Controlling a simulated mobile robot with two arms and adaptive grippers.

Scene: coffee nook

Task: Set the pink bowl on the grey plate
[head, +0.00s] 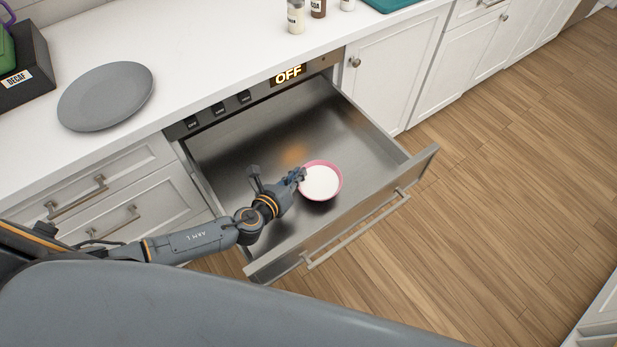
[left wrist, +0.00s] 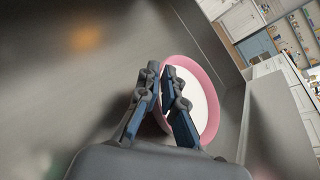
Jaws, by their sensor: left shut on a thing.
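The pink bowl (head: 320,181) is in the open metal drawer and has a white inside. My left gripper (head: 299,176) is shut on its left rim. In the left wrist view the two fingers (left wrist: 167,92) pinch the near wall of the pink bowl (left wrist: 210,112). I cannot tell whether the bowl touches the drawer floor. The grey plate (head: 106,96) lies flat and empty on the white counter at the left. My right gripper is not in view.
The steel drawer (head: 235,150) is pulled out under a panel reading OFF (head: 289,74). A dark box (head: 28,70) labelled DECAF stands left of the plate. Jars (head: 296,16) and a teal board (head: 388,3) are at the counter's back. Counter between plate and jars is clear.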

